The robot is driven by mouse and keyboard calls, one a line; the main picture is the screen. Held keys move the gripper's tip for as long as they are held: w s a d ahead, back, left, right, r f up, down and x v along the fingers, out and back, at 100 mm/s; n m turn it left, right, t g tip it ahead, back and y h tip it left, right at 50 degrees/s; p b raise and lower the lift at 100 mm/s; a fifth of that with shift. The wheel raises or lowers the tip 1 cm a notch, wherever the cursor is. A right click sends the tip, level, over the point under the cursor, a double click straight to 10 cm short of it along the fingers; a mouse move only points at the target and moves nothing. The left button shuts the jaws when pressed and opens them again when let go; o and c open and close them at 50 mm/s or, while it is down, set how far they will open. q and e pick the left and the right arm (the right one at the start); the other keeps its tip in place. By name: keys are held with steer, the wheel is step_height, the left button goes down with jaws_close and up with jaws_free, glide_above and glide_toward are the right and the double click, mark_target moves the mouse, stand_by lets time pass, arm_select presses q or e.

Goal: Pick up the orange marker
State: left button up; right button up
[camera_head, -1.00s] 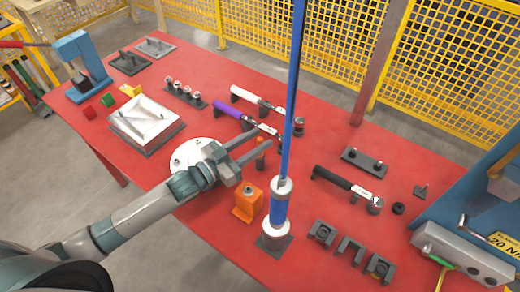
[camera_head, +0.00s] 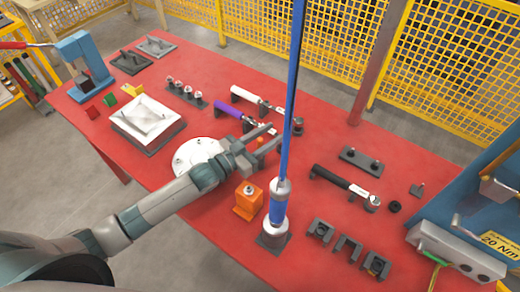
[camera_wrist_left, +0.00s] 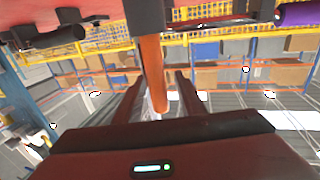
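The orange marker (camera_wrist_left: 153,75) stands upright in the left wrist view, with one end at a dark holder (camera_wrist_left: 134,26). In the head view only a small orange part of the marker (camera_head: 261,141) shows between my left gripper's fingers. My left gripper (camera_head: 275,136) is open, its two fingers on either side of the marker. In the left wrist view a gap shows between the marker and each finger, so the left gripper (camera_wrist_left: 156,95) is not closed on it. My right gripper is not in view.
A blue-handled tool (camera_head: 278,203) hangs on a blue pole just right of the gripper. An orange block (camera_head: 248,199) sits in front. A purple-handled wrench (camera_head: 230,111) lies behind. A white round plate (camera_head: 190,155) is left. Bare red table (camera_head: 320,205) lies right of the pole.

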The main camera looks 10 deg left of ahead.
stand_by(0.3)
arm_select(q)
jaws_close()
step_height(320, 180, up, 10)
steer(key=b, duration=0.2)
stand_by(0.6)
steer(key=shift+a, duration=0.1)
